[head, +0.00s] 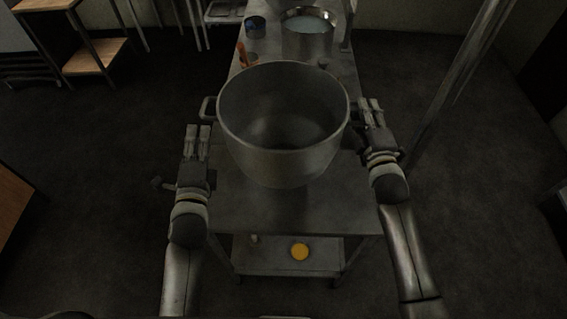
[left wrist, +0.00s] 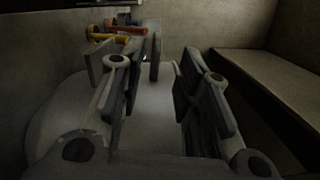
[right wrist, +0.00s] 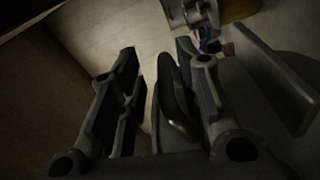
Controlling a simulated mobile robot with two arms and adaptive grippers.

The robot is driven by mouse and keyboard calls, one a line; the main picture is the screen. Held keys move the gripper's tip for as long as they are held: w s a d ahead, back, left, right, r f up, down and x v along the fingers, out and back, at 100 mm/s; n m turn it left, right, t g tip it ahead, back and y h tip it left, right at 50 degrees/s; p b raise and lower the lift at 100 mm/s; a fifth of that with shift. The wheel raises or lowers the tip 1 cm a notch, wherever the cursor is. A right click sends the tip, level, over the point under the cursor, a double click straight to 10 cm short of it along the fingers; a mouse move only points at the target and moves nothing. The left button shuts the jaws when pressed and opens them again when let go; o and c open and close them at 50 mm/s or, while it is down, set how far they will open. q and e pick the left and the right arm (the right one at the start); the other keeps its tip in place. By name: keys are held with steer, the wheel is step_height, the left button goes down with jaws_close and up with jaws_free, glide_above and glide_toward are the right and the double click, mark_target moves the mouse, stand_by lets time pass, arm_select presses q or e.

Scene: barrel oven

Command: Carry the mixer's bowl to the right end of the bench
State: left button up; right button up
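The mixer's bowl (head: 285,158) is a large grey metal bowl, upright over the near half of the bench (head: 290,212). I cannot tell whether it touches the bench top. It has a side handle (head: 207,109) on the left; the right one is largely hidden in the head view. My left gripper (head: 198,130) is open, close in front of the left handle; its fingers are apart in the left wrist view (left wrist: 160,85). My right gripper (head: 370,104) is open beside the bowl's right side. In the right wrist view a curved handle (right wrist: 175,95) lies between its parted fingers.
A metal pot (head: 308,43) with pale contents stands behind the bowl. A dark container (head: 255,28) and an orange item (head: 241,54) are near it. The lower shelf (head: 270,262) holds a yellow disc (head: 299,252).

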steer(key=shift+s, duration=0.2)
arm_select(q)
steer(key=shift+s+d, duration=0.1)
steer(key=shift+s, duration=0.75)
arm_select(e)
steer(key=s+d, duration=0.1)
steer(key=s, duration=1)
steer(key=shift+s+d, duration=0.2)
steer(key=shift+s, duration=0.1)
arm_select(q)
steer(key=shift+f, duration=0.1)
arm_select(e)
steer(key=shift+f, duration=0.2)
